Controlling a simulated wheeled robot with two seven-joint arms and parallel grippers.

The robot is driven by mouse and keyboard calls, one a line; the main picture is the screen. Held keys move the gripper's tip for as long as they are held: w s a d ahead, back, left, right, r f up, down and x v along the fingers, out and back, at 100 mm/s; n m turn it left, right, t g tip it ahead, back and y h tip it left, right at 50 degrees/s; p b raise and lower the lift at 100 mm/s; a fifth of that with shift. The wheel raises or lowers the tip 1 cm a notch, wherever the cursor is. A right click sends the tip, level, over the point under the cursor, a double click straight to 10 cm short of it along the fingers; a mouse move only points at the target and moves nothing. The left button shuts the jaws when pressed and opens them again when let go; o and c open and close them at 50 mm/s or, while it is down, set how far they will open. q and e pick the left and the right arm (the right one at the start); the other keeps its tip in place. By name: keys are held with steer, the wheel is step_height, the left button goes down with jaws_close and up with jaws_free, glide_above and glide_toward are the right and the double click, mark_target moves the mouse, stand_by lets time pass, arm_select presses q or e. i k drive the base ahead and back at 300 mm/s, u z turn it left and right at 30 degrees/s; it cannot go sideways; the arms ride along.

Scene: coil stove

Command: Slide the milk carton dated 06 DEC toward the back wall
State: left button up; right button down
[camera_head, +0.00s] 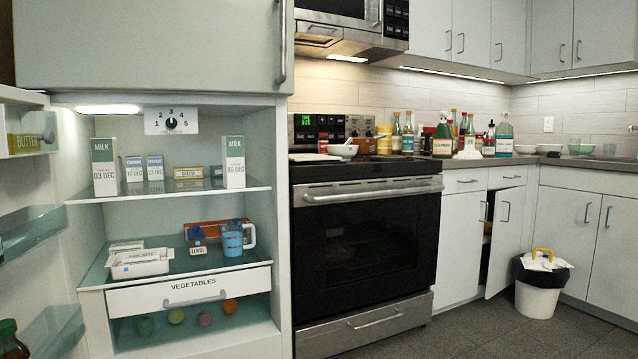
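The milk carton dated 06 DEC (234,162) stands upright on the right side of the fridge's upper glass shelf (165,193), close to its front edge. It is white with a green top band marked MILK. A similar carton dated 03 DEC (105,168) stands upright at the left of the same shelf. The back wall (213,131) of the fridge shows between and above the items. Whatever is directly behind the 06 DEC carton is hidden. Neither of my grippers is in view.
Two small cartons (155,167) and low boxes (188,173) stand between the milk cartons. The fridge door (25,180) is open at left.

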mark_target(233, 146)
steer(key=z, duration=0.7)
steer(key=i, duration=0.75)
steer(key=u, duration=0.8)
steer(key=i, duration=1.15)
steer(key=u, duration=1.1)
